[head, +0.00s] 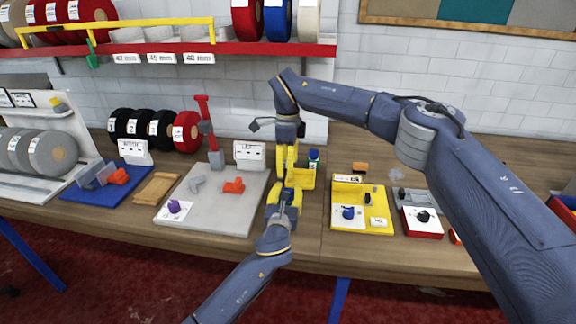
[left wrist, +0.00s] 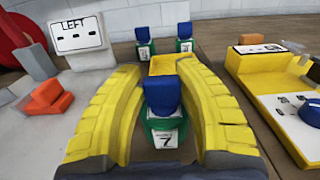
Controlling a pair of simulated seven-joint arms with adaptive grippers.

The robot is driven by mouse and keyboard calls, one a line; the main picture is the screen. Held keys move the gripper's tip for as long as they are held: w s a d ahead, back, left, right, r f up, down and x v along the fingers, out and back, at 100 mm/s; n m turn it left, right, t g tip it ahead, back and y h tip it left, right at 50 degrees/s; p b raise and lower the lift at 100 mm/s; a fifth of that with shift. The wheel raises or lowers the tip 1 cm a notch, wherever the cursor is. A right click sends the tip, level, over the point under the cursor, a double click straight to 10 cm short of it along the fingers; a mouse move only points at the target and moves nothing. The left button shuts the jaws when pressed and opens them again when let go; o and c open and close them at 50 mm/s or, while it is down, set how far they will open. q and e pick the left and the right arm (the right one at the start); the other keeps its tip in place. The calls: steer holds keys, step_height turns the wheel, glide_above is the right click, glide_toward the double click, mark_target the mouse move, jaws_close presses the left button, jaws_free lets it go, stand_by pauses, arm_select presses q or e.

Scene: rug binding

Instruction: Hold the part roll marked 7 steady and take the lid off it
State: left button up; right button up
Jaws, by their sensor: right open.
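The part roll marked 7 (left wrist: 165,135) is a green container with a white label and a blue lid (left wrist: 162,97). It stands upright in the left wrist view, lid on. The ribbed yellow fingers of my left gripper (left wrist: 163,78) close in on both sides of it; they look shut on it, though the contact is partly hidden. In the head view my left gripper (head: 284,203) is low at the bench front. My right gripper (head: 287,165) points down just behind and above it, open, with nothing seen in it. In the head view the roll is mostly covered.
Two similar green rolls with blue lids (left wrist: 142,40) (left wrist: 184,38) stand behind, by a yellow holder (left wrist: 165,64). A grey board (head: 235,215) with orange and purple parts and a LEFT sign (head: 249,155) lies left. A yellow tray (head: 379,194) is right.

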arm_select(q)
steer(key=o, duration=0.4)
steer(key=shift+f, duration=0.3)
steer(key=shift+c, duration=0.2)
steer(key=shift+s, duration=0.1)
steer(key=s, duration=0.3)
steer(key=s+a, duration=0.1)
steer(key=s, duration=0.6)
steer(key=shift+s+a+r, duration=0.25)
steer(key=shift+s+a, duration=0.2)
steer(key=shift+s, duration=0.4)
arm_select(e)
steer(key=o, duration=0.5)
